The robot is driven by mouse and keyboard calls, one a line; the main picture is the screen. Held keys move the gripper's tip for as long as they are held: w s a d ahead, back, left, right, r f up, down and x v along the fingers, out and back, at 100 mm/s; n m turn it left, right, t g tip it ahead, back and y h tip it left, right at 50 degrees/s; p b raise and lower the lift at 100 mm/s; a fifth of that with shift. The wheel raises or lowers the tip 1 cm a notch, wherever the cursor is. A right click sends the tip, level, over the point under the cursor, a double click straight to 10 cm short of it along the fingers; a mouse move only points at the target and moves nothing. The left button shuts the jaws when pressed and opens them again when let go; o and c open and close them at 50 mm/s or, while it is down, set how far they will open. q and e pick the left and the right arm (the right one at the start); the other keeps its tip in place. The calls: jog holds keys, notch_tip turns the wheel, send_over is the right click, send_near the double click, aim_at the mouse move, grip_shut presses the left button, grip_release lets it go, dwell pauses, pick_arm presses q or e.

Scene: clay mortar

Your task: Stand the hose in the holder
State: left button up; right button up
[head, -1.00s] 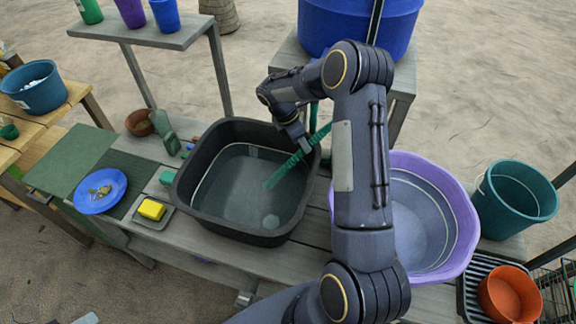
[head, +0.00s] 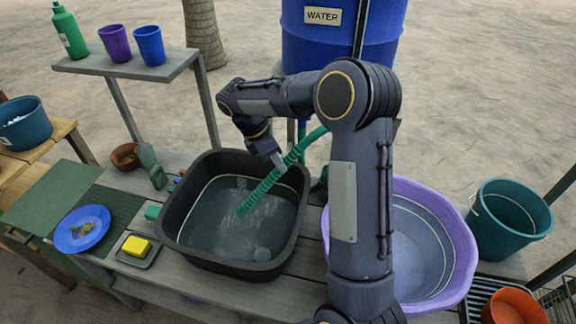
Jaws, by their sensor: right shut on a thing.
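The green ribbed hose (head: 262,189) slants from upper right to lower left, its free end over the black basin (head: 170,213). My right gripper (head: 279,163) is shut on the hose near the basin's back right rim. The hose runs on behind my right arm toward the blue water barrel (head: 300,45). Most of the finger detail is small, and part of the hose is hidden by my arm. I cannot make out the holder for certain. My left gripper is not in view.
A purple tub (head: 455,235) stands right of the basin, partly behind my arm. A shelf (head: 130,68) with a green bottle and cups rises at the back left. A blue plate (head: 68,241) and a yellow sponge (head: 136,246) lie left of the basin.

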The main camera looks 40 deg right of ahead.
jog(key=s+a+r, duration=0.2)
jog(key=a+r, duration=0.1)
jog(key=a, duration=0.3)
jog(key=s+d+r+p, duration=0.1)
jog(key=d+r+p, duration=0.5)
jog(key=r, duration=0.1)
jog(key=shift+s+d, duration=0.25)
jog(key=shift+f, duration=0.1)
